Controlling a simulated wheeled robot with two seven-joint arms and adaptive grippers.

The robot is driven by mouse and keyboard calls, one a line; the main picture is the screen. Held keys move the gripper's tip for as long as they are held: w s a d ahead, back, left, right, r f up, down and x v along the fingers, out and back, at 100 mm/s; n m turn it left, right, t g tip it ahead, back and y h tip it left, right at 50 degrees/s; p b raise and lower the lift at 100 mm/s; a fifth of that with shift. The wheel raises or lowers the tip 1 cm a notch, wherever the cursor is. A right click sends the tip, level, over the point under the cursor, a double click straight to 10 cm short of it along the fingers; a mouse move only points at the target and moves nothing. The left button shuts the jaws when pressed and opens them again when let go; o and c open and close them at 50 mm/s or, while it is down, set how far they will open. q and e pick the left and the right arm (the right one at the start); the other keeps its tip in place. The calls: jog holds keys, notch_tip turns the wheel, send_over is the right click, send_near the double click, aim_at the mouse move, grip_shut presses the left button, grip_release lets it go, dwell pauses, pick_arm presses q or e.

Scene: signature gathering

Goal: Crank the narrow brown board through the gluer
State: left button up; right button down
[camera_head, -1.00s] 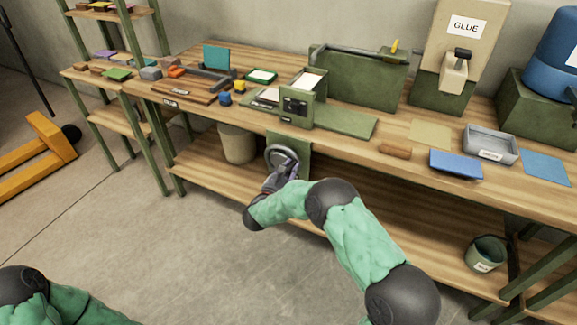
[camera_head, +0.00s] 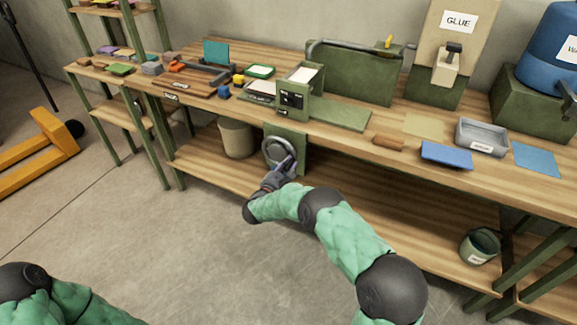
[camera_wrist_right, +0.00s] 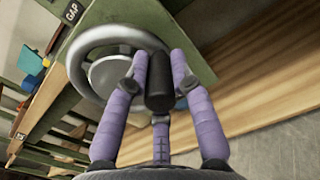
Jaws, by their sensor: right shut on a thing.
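The gluer (camera_head: 296,92) is a small green machine at the bench's front edge, with a pale tray on top and a flat green plate (camera_head: 340,113) to its right. Its grey crank wheel (camera_head: 273,146) hangs on a green panel below; it also shows in the wrist view (camera_wrist_right: 105,35). My right gripper (camera_head: 284,168) is at the wheel's lower right. In the wrist view its purple fingers (camera_wrist_right: 160,75) are closed around the black crank knob (camera_wrist_right: 160,88). A narrow brown piece (camera_head: 388,142) lies right of the plate. No board shows clearly inside the gluer. My left gripper is out of view.
A blue slab (camera_head: 446,154), a grey tray (camera_head: 482,138) and a glue dispenser (camera_head: 447,62) are on the bench to the right. A beige bin (camera_head: 236,138) stands on the lower shelf left of the wheel. The floor in front is clear.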

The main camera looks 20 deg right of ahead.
jog(key=shift+f, duration=0.1)
jog(key=c, duration=1.1)
grip_release()
jog(key=shift+o, duration=0.2)
jog(key=v, duration=1.2)
